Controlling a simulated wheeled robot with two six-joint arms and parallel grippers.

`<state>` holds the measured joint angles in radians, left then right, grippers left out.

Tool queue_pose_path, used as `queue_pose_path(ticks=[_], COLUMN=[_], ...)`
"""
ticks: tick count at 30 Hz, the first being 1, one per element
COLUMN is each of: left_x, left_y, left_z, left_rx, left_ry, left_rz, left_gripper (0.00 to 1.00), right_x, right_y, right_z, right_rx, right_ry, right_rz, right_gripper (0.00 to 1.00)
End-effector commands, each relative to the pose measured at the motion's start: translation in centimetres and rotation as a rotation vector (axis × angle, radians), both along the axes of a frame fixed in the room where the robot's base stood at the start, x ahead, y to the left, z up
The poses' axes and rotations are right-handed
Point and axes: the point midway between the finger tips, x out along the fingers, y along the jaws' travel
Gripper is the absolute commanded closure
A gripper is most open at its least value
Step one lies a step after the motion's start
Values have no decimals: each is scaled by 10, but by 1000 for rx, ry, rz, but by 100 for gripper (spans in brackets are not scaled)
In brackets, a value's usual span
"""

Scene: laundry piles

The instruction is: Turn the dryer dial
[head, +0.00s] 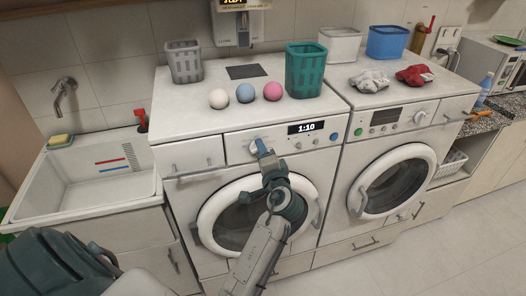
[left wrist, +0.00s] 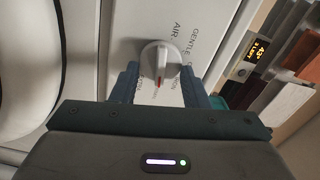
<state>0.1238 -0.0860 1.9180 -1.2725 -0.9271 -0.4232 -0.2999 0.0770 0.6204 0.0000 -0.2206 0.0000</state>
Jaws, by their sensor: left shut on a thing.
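The dryer (head: 213,143) is the left of two white front-loading machines, with a lit display (head: 307,128) reading 1:10. Its white dial (head: 252,147) sits left of the display and is partly hidden by my left gripper (head: 263,147). In the left wrist view, the dial (left wrist: 158,60) has a raised grip and a red mark toward the gripper. Printed words, including GENTLE and AIR, surround it. My left gripper (left wrist: 159,84) has one blue-grey finger on each side of the dial and is shut on it. My right gripper is not in view.
Three dryer balls (head: 245,93), a grey basket (head: 185,62) and a teal basket (head: 304,72) stand on the dryer top. A sink (head: 90,172) is at left. Floor at lower right is clear.

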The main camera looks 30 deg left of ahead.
Motion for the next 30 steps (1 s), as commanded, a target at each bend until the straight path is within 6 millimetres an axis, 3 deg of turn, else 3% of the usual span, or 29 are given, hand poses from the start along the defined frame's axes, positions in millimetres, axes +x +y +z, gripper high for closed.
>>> queue_pose_path(ticks=[12,13,16,30], left_x=[1,1,1,2], left_y=[1,1,1,1], left_z=[6,6,5,2], left_rx=[13,13,12,6], left_ry=[-5,-5,-3,2], left_rz=[0,0,1,-2], left_gripper=[82,57,38,38], right_x=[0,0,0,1], right_y=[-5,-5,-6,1], right_z=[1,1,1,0], right_rx=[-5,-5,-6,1], right_ry=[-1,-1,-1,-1], right_rz=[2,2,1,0], right_gripper=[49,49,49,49])
